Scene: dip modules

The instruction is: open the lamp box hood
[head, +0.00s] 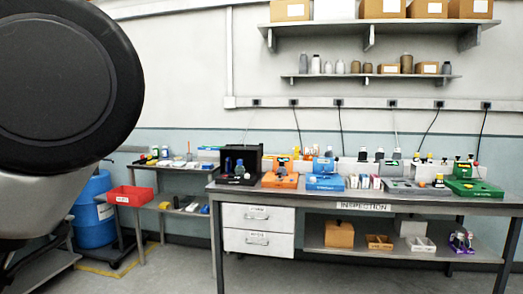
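A black box-like unit (252,153) stands at the left end of the inspection bench. It looks like the lamp box, but it is small and I cannot clearly tell its hood or the hood's position. A dark low part with small bottles (239,169) shows at its front. My gripper is not in view. A large part of my own arm fills the upper left of the head view, well apart from the bench in the picture.
The inspection bench (345,198) also bears an orange module (280,181), a blue module (325,182) and a green module (474,188). A side table with a red bin (128,196) and a blue drum (93,212) stand left. Floor shows before the bench.

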